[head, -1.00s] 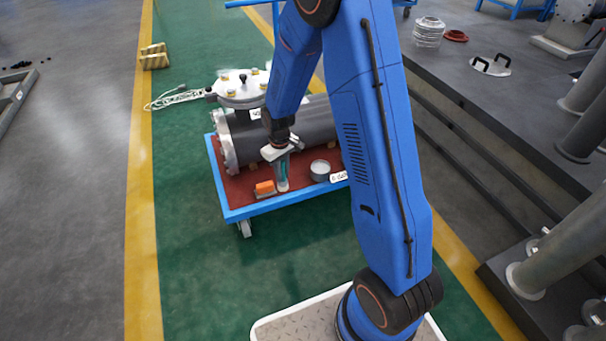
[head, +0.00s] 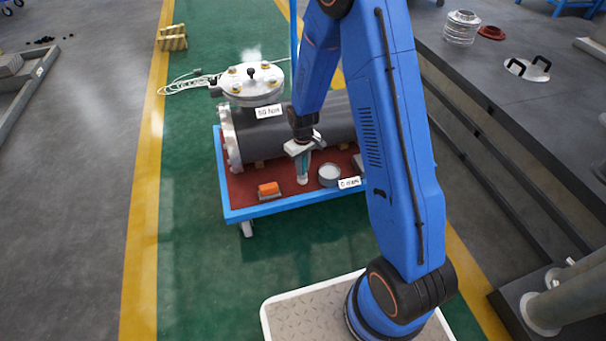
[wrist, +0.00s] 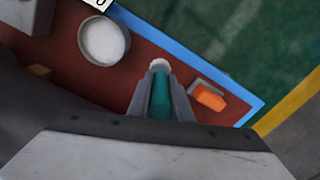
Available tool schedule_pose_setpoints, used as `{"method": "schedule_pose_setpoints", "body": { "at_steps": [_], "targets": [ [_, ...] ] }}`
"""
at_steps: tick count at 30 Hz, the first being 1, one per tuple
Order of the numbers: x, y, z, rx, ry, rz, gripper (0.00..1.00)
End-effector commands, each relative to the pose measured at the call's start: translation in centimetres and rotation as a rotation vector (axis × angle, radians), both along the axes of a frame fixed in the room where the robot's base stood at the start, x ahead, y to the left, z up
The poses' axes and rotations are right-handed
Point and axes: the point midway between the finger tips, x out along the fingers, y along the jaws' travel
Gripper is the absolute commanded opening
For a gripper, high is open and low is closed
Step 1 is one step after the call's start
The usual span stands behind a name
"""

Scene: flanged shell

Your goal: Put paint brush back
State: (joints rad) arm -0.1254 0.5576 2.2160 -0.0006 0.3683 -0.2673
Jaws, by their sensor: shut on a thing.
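The paint brush has a teal handle (wrist: 160,95) and a pale tip at its lower end. In the head view the brush (head: 303,172) points down over the red top of the blue-edged cart (head: 285,207). My gripper (head: 301,160) is shut on the brush handle, and its fingers flank the handle in the wrist view (wrist: 161,98). I cannot tell whether the pale tip touches the cart top. A round grey tin (head: 329,175) with a whitish inside stands just right of the brush. It also shows in the wrist view (wrist: 103,41).
An orange-handled tool (head: 269,190) lies left of the brush on the cart. A large dark flanged cylinder (head: 262,138) lies behind it. A white label (head: 349,183) stands at the cart's front edge. Green floor (head: 190,260) in front of the cart is open.

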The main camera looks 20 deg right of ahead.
Motion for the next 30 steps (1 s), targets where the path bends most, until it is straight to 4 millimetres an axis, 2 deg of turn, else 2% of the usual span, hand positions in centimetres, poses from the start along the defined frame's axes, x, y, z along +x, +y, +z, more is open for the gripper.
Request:
{"method": "schedule_pose_setpoints", "body": {
  "at_steps": [10,23,24,25,30],
  "targets": [
    [-0.1,0.0,-3.8,0.0,0.002,0.0,0.0],
    [0.0,0.0,-4.3,0.0,0.001,0.0,0.0],
    [0.0,0.0,-4.3,0.0,0.0,0.0,0.28],
    [0.0,0.0,-4.3,0.0,0.001,0.0,0.35],
    [0.0,0.0,-4.3,0.0,0.001,0.0,0.37]
  ]
}}
